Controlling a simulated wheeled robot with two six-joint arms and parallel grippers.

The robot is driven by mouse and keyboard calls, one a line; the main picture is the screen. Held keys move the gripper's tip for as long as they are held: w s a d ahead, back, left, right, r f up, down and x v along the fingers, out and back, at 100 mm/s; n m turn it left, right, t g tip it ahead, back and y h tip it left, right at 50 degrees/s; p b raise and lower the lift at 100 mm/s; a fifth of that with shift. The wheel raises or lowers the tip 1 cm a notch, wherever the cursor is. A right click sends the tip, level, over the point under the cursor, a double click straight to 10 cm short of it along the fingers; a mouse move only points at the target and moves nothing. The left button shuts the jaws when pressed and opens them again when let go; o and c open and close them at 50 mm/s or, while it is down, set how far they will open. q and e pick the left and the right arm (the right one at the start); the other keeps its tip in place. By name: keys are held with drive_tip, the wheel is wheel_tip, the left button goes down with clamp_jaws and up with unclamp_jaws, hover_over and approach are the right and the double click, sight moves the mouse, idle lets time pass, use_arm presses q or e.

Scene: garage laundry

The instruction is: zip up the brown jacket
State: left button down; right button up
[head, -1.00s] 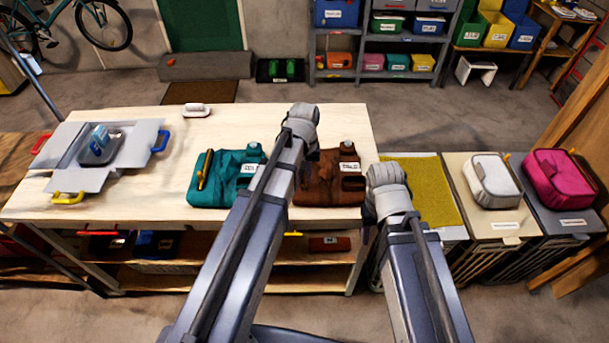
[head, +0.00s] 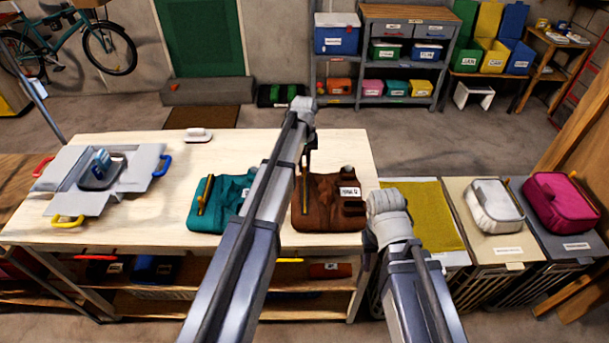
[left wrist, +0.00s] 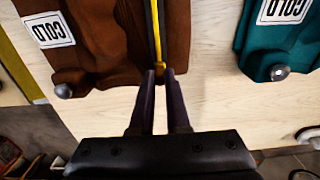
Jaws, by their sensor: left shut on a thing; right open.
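The brown jacket (head: 325,212) lies folded on the table, with a white label and a zip along its left side. In the left wrist view the jacket (left wrist: 105,55) has a yellow zip strip (left wrist: 155,30) running up from my fingertips. My left gripper (head: 306,165) is at the jacket's far end, partly hidden by my arm. In the left wrist view the left gripper (left wrist: 160,75) is shut on the small zip pull, at the jacket's edge. My right arm is at the jacket's right; its gripper is hidden.
A teal jacket (head: 222,212) lies just left. A grey open box (head: 70,198) with coloured handles is at the table's left. A small white object (head: 198,135) lies at the back. Hampers with a white bag (head: 493,203) and a pink bag (head: 560,200) stand right.

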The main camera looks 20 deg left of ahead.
sight(304, 167)
use_arm(q)
drive_tip(key=shift+w, duration=0.1)
drive_tip(key=c, duration=0.9)
unclamp_jaws()
drive_tip(key=shift+r, duration=0.1)
wheel_tip(304, 167, up, 8)
drive_tip(key=p, duration=0.8)
drive_tip(key=shift+f, duration=0.2)
